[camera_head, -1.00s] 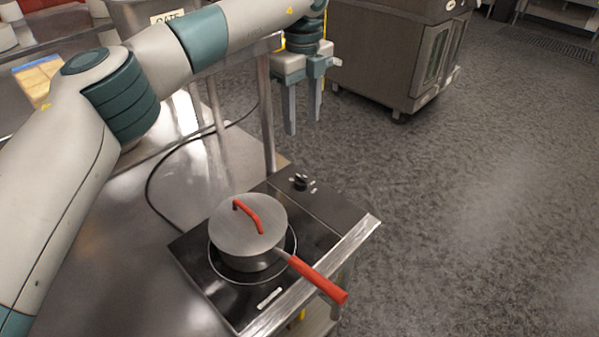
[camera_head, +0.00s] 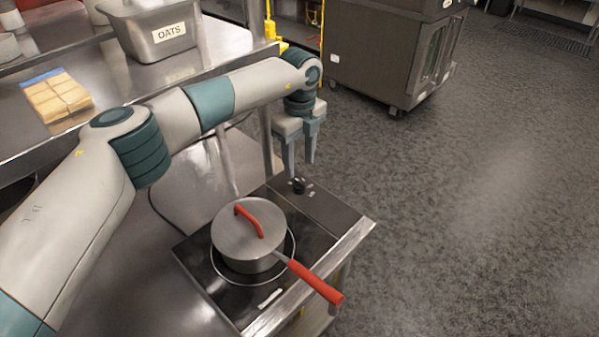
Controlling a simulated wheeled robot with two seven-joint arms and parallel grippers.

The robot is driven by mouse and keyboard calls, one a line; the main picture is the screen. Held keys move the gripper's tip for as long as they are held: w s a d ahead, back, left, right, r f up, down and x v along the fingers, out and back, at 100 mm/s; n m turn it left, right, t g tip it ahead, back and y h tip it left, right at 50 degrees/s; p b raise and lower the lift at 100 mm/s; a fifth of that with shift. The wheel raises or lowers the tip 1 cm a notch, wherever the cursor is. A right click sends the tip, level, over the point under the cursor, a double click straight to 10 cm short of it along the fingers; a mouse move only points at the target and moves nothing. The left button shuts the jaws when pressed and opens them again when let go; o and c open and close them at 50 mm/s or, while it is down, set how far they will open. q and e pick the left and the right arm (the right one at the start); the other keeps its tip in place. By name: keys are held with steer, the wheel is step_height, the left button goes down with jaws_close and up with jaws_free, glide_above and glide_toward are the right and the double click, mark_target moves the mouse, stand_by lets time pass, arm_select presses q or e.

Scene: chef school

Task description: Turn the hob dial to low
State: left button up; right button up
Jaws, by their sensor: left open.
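The black hob (camera_head: 315,243) sits on the steel counter. Its small black dial (camera_head: 298,186) is on the far right part of the panel, with small pale marks beside it. My left gripper (camera_head: 300,170) points down with its fingers apart and empty, its tips close above the dial in the picture. I cannot tell whether they touch it. A lidded grey saucepan (camera_head: 238,240) with a red lid grip and a red handle (camera_head: 316,282) stands on the cooking ring. My right gripper is not in view.
A steel bin labelled OATS (camera_head: 150,40) and a tray of pale square pieces (camera_head: 58,97) stand on a shelf at the upper left. The saucepan handle juts past the hob's front edge. A dark oven unit (camera_head: 385,50) stands behind on the open floor.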

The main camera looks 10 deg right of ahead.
mark_target(300, 181)
arm_select(q)
steer(key=shift+f+p, duration=0.95)
steer(key=shift+f, duration=2.25)
steer(key=c, duration=1)
steer(key=shift+c, duration=0.2)
